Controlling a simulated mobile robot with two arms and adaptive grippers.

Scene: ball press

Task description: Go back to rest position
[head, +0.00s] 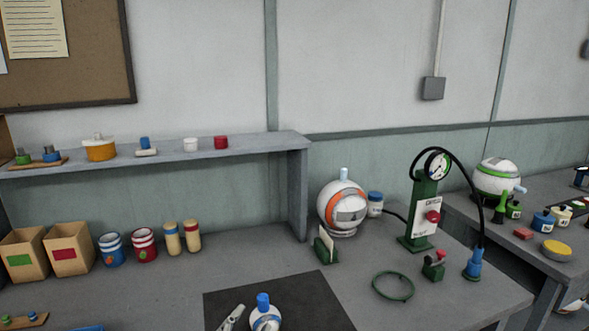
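Neither of my grippers shows in the head view. A dark mat (320,300) lies at the front middle of the grey table. On it sits a small white and blue ball (264,322) with a blue cap, cut off by the bottom edge. A pale elongated tool (231,318) lies beside the ball on its left. A green press stand (424,205) with a round gauge and a red knob stands at the right. Its black hose runs to a blue fitting (473,264) on the table.
A large white and orange ball (343,206) rests behind the mat. A green ring (393,286) lies right of the mat. Cardboard boxes (72,251) and jars (143,245) stand at the left under a shelf (260,147). A second table (520,250) stands at the right.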

